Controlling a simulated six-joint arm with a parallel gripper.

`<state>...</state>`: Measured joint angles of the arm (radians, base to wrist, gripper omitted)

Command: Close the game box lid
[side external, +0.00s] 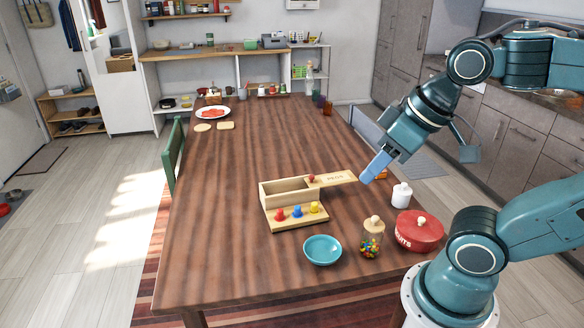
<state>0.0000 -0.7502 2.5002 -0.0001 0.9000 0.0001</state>
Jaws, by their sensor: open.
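The wooden game box (288,194) stands on the table, its long compartment open at the top left. Its flat lid (334,178), marked with letters, sticks out to the right of the box, with a small red knob (311,178) near its left end. Red, blue and yellow pegs (297,211) stand on the box's front ledge. My gripper (370,174) is open and points down-left beside the right end of the lid. I cannot tell whether its fingers touch the lid. The far finger is largely hidden.
A teal bowl (322,250), a candy jar (371,238), a white jar (401,195) and a red biscuit tin (418,231) stand in front and to the right of the box.

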